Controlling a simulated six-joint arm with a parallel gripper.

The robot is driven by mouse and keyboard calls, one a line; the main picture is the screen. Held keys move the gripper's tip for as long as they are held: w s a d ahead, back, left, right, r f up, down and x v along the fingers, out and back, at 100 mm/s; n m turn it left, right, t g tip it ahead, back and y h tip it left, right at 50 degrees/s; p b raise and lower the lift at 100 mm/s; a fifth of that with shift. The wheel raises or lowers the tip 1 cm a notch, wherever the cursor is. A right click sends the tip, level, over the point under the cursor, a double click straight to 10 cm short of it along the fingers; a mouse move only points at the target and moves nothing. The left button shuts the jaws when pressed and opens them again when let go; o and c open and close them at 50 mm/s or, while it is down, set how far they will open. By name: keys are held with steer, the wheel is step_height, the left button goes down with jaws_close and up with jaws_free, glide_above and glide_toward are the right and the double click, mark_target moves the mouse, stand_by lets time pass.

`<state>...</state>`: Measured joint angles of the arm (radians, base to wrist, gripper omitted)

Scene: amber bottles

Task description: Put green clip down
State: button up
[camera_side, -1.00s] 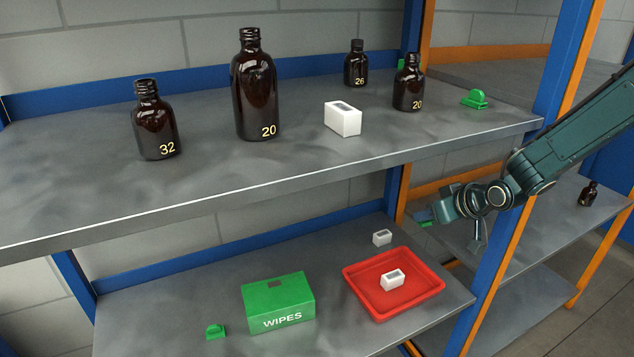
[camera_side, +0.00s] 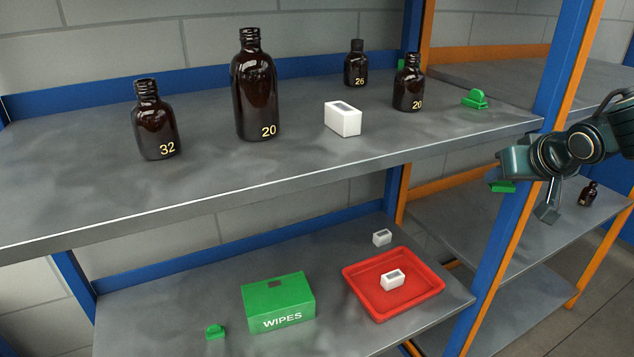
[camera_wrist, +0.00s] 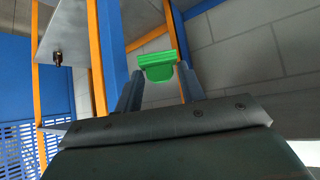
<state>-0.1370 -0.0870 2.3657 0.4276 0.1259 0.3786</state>
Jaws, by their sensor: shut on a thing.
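My gripper (camera_side: 503,178) is at the right, in front of the blue post and just below the height of the upper shelf. It is shut on a green clip (camera_side: 502,187), which shows at its lower left end. In the wrist view the green clip (camera_wrist: 157,66) sits between the two fingertips (camera_wrist: 160,80), clear of any surface. Another green clip (camera_side: 475,99) stands on the upper shelf near its right end. A further green clip (camera_side: 215,332) lies on the lower shelf left of the wipes box.
The upper shelf (camera_side: 220,180) holds several amber bottles, including a tall one (camera_side: 254,90), and a white box (camera_side: 343,118). Its front strip is clear. The lower shelf has a green wipes box (camera_side: 278,303) and a red tray (camera_side: 362,300). The blue post (camera_side: 490,270) stands close to my gripper.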

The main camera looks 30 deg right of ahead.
step_height(320, 180, up, 17)
steer(key=s, duration=0.1)
steer(key=w+a+r+n+t+y, duration=0.1)
steer(key=w+a+r+n+y, duration=0.15)
steer(key=w+a, duration=0.45)
steer(key=w+a+r+n+y, duration=0.2)
steer(key=w+a+r+n, duration=0.15)
steer(key=w+a, duration=0.3)
steer(key=w+a+n+y, duration=0.2)
steer(key=w+a, duration=0.3)
steer(key=a, duration=0.3)
steer(key=w+a+n+g+y, duration=0.1)
steer(key=w+a+n+y, duration=0.1)
steer(key=w+a, duration=0.3)
steer(key=shift+w+a+f+n, duration=0.25)
steer(key=shift+w+a+n, duration=0.25)
steer(key=shift+a, duration=0.9)
steer(key=shift+s+f, duration=0.1)
steer(key=shift+f, duration=2.8)
steer(key=shift+f, duration=0.1)
steer(key=shift+f, duration=2)
